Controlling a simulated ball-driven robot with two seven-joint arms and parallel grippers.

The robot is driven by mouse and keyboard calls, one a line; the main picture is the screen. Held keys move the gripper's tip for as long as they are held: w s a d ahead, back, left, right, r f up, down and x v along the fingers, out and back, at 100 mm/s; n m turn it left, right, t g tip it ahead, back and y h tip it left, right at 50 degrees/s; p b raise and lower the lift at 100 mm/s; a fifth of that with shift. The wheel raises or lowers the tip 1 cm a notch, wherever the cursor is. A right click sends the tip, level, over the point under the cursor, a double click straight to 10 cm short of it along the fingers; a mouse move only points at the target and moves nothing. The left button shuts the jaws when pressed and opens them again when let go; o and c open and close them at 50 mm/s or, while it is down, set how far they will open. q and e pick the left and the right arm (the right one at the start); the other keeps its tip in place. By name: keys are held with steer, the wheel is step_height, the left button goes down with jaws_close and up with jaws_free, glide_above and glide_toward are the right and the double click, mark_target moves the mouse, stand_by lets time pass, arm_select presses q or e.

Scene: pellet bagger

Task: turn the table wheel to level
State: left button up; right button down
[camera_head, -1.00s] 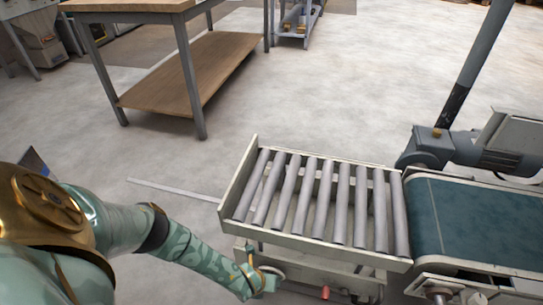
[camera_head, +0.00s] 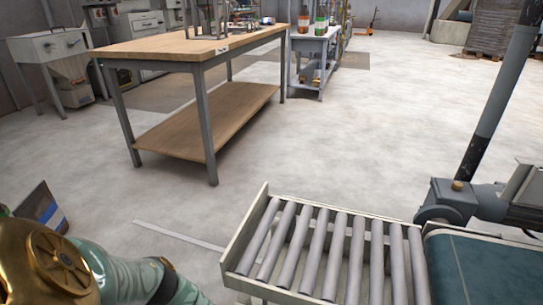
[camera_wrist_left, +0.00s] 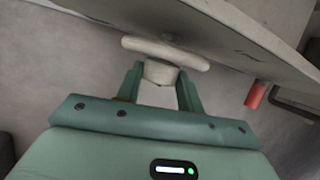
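In the left wrist view the table wheel (camera_wrist_left: 187,57) is a pale, rounded wheel under the table's side, with a cream knob or hub (camera_wrist_left: 160,73) facing me. The green fingers of my left gripper (camera_wrist_left: 160,80) stand on either side of this cream part, very close to it. I cannot tell whether they press on it. The roller table (camera_head: 243,232) shows at the bottom of the head view, with several grey rollers between pale rails. The wheel and my left gripper are out of the head view. My right gripper is in neither view.
A teal conveyor belt (camera_head: 480,270) adjoins the roller table on the right. A red handle (camera_wrist_left: 256,95) sits right of the wheel in the wrist view. A wooden workbench (camera_head: 185,47) stands behind, with open floor between. A thin strip (camera_head: 180,235) lies left of the table.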

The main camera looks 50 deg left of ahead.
arm_select(q)
steer(key=shift+d+r+g+y+p, duration=0.15)
steer(key=shift+g+y+p, duration=0.25)
steer(key=shift+y+p, duration=0.15)
steer(key=shift+d+m+g+y+p, duration=0.15)
steer(key=shift+m+g+y+p, duration=0.15)
steer(key=shift+g+y, duration=0.5)
steer(key=shift+f+y, duration=0.25)
steer(key=shift+y, duration=0.3)
steer(key=shift+d+f+m+g+y+b, duration=0.1)
steer(key=shift+f+m+g+y+b, duration=0.15)
steer(key=shift+g+y+b, duration=0.35)
steer(key=m+g+y+b, duration=0.1)
steer(key=y+b, duration=0.1)
steer(key=y, duration=0.1)
steer(key=shift+d+f, duration=0.1)
steer(key=shift+f, duration=0.05)
steer(key=shift+w+r+g+y+b, duration=0.25)
steer(key=shift+g+y+b, duration=0.15)
steer(key=shift+y+b, duration=0.4)
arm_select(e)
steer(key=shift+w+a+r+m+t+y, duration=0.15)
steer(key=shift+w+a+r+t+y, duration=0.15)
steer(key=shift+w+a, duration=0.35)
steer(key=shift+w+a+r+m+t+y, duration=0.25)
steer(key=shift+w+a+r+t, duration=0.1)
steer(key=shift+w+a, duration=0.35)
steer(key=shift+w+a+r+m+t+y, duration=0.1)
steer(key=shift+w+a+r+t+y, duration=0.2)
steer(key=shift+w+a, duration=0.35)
